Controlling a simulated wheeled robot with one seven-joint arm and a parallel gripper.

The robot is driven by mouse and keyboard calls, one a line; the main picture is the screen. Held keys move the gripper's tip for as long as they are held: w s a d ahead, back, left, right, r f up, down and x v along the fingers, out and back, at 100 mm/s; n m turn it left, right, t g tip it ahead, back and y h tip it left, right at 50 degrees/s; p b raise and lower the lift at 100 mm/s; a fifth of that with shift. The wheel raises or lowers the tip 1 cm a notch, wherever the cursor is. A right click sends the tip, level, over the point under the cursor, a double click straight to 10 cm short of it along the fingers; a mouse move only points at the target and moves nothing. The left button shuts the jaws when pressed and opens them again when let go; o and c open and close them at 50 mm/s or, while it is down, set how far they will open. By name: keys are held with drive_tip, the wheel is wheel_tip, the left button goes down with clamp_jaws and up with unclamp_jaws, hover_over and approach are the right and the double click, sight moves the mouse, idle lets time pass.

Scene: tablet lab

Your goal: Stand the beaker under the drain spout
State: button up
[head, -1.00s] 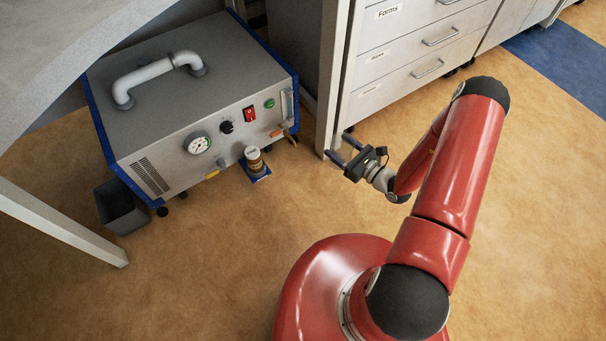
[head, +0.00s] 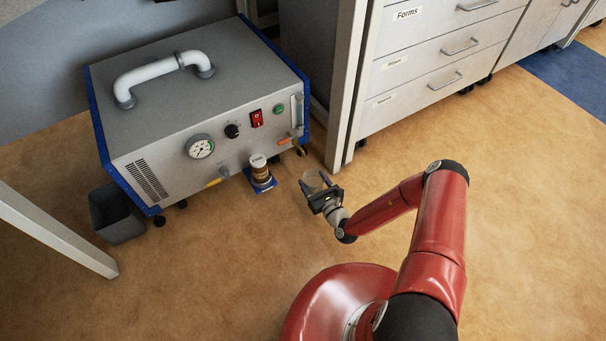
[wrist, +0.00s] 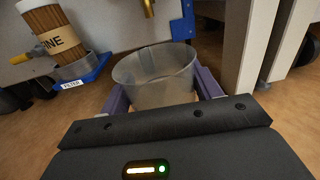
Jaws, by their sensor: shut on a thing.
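A clear, slightly smoky beaker (wrist: 155,78) stands roughly upright between the purple fingers of my gripper (head: 316,187), which is shut on it. In the head view the beaker (head: 313,180) shows faintly, in front of the right end of the grey machine (head: 200,125). A brass spout (wrist: 149,8) comes down from the machine's front at the top of the wrist view, beyond the beaker and apart from it. Its upper part is cut off there. Whether the beaker's base touches the floor is hidden.
A brown-and-white filter cartridge (wrist: 54,35) stands in a blue holder (wrist: 84,76) left of the beaker. A grey desk leg (head: 346,90) and drawer unit (head: 430,60) stand to the right. A dark bin (head: 116,212) is at the machine's left. The floor in front is clear.

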drive_tip(key=shift+w+a+f+b, duration=0.4)
drive_tip(key=shift+w+a+f, duration=0.25)
drive_tip(key=shift+w, duration=0.45)
drive_tip(key=shift+w+a+f+b, duration=0.45)
drive_tip(key=shift+w+a, duration=0.2)
drive_tip(key=shift+w, duration=0.4)
drive_tip(key=shift+w+a+f+b, duration=0.35)
drive_tip(key=shift+w+a+f, duration=0.3)
drive_tip(key=shift+w, duration=0.45)
drive_tip(key=shift+f, duration=0.1)
drive_tip(key=o, duration=1)
drive_tip(key=shift+o, duration=0.2)
